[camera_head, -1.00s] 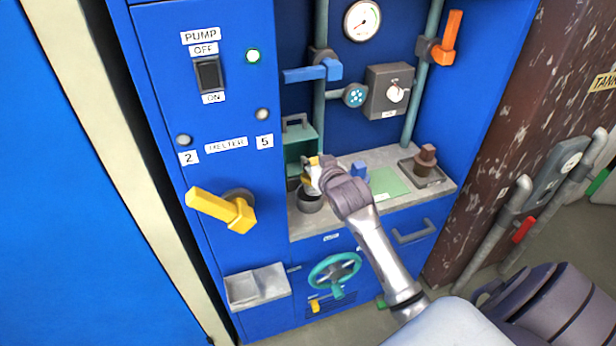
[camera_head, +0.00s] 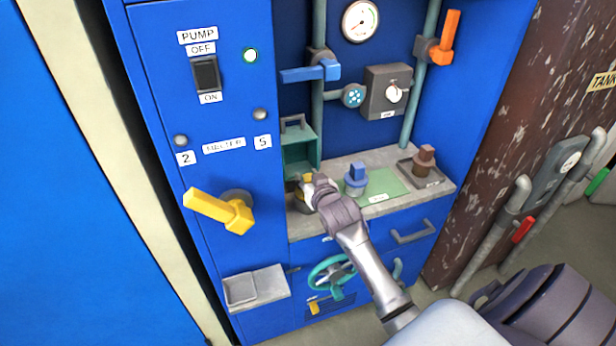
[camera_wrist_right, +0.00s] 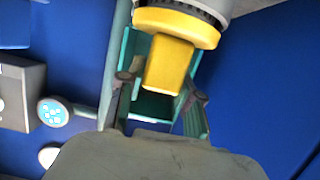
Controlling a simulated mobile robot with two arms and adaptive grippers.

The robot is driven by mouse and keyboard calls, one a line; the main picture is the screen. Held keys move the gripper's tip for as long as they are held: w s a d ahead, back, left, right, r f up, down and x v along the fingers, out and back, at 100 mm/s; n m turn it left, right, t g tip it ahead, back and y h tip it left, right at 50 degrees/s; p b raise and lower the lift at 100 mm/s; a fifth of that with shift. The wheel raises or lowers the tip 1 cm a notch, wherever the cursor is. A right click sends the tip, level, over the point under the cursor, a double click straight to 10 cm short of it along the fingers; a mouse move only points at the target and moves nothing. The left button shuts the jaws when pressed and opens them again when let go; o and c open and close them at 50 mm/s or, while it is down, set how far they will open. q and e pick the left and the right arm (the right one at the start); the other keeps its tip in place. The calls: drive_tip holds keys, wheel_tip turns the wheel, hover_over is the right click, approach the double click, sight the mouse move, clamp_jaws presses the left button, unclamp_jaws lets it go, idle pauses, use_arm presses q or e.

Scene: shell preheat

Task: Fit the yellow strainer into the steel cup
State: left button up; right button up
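The yellow strainer (camera_head: 307,179) stands upright at the steel cup (camera_head: 298,201) on the left of the counter, partly hidden by my right gripper (camera_head: 317,184). In the right wrist view, which looks upside down, the strainer (camera_wrist_right: 168,65) has a tapering yellow knob and a wide collar. A dark ribbed band and the grey cup (camera_wrist_right: 215,6) lie directly beyond the collar. How deep the strainer sits cannot be told. The fingers of my right gripper (camera_wrist_right: 158,90) stand apart on either side of the knob, with a gap at one side. My left gripper is out of view.
A teal open box (camera_head: 300,150) stands behind the cup. A blue-topped piece (camera_head: 356,178) stands on a green mat (camera_head: 390,184) to the right. A brown piece (camera_head: 425,160) sits in a dark tray (camera_head: 434,180). A blue lever (camera_head: 312,73) juts out above.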

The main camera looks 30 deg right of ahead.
drive_tip(key=o, duration=0.4)
drive_tip(key=shift+r, duration=0.35)
drive_tip(key=v, duration=1.2)
drive_tip(key=shift+p, duration=0.3)
